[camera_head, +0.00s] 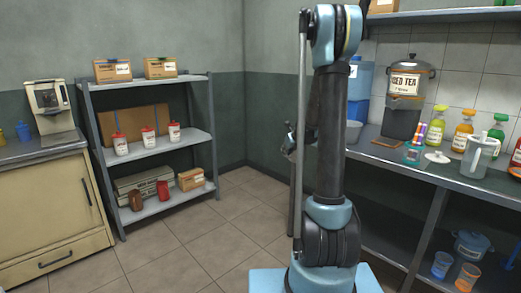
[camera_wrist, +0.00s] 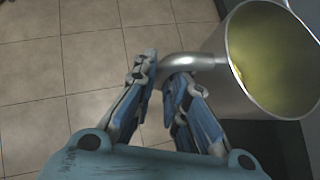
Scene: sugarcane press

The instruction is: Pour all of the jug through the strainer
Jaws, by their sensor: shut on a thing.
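In the wrist view, my gripper (camera_wrist: 160,74) is shut on the handle of a metal jug (camera_wrist: 215,92). The handle runs between the fingertips, and the jug's body is to the right of the fingers. Yellow-green liquid shows inside its wide mouth. Tiled floor shows below and to the left of it. In the head view, my arm hides most of the gripper and the held jug. I cannot make out a strainer for certain in either view.
A counter (camera_head: 455,178) on the right holds a drink dispenser (camera_head: 402,115), a grey pitcher (camera_head: 478,157), a white round item (camera_head: 437,156) and several bottles. A pot (camera_head: 471,246) and cups stand below. A shelf rack (camera_head: 160,150) and cabinet (camera_head: 50,210) stand left; the floor between is clear.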

